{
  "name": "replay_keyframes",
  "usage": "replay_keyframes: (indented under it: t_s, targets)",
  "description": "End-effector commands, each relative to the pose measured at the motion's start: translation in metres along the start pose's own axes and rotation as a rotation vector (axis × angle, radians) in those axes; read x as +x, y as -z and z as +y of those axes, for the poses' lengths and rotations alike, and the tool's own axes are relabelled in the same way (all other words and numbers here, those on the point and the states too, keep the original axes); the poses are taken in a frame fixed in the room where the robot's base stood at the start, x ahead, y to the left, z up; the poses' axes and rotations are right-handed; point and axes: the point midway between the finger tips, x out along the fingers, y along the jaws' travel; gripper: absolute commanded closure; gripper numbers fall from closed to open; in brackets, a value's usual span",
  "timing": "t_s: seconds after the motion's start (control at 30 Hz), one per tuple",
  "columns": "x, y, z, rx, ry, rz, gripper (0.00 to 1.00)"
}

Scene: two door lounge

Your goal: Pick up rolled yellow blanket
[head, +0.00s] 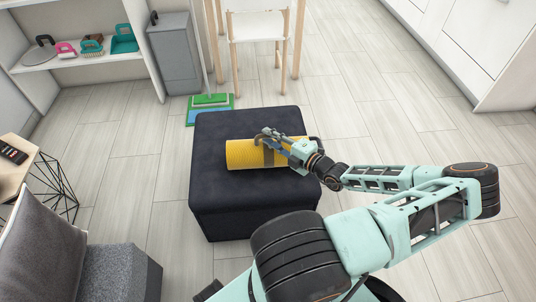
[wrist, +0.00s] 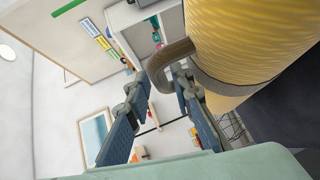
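The rolled yellow blanket (head: 242,154) lies on its side on a dark navy ottoman (head: 215,208) in the head view. A dark strap goes round it, and it fills the upper right of the wrist view (wrist: 245,40). A brown curved handle (wrist: 168,60) stands out from the strap. My gripper (head: 268,137) is over the blanket's strap. In the wrist view my gripper (wrist: 160,84) has its two fingers apart, with the handle's bent end at the gap between the fingertips. I cannot tell whether either finger touches it.
A grey bin (head: 175,55) and a wooden-legged chair (head: 260,25) stand behind the ottoman. A grey sofa (head: 110,272) is at lower left. The floor right of the ottoman is clear apart from my arm above it.

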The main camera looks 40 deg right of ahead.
Motion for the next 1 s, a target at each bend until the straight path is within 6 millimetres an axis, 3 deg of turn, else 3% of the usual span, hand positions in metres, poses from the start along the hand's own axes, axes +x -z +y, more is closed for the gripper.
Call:
replay_keyframes:
  t_s: [0.1, 0.37, 0.57, 1.0]
  targets:
    - [0.0110, 0.0001, -0.0009, 0.001, 0.000, 0.000, 0.79]
    - [0.0124, 0.0000, 0.0003, -0.001, 0.000, 0.000, 0.80]
    - [0.0122, 0.0002, 0.0001, -0.001, 0.001, 0.000, 1.00]
    - [0.0123, 0.0004, 0.0015, -0.001, -0.002, 0.001, 1.00]
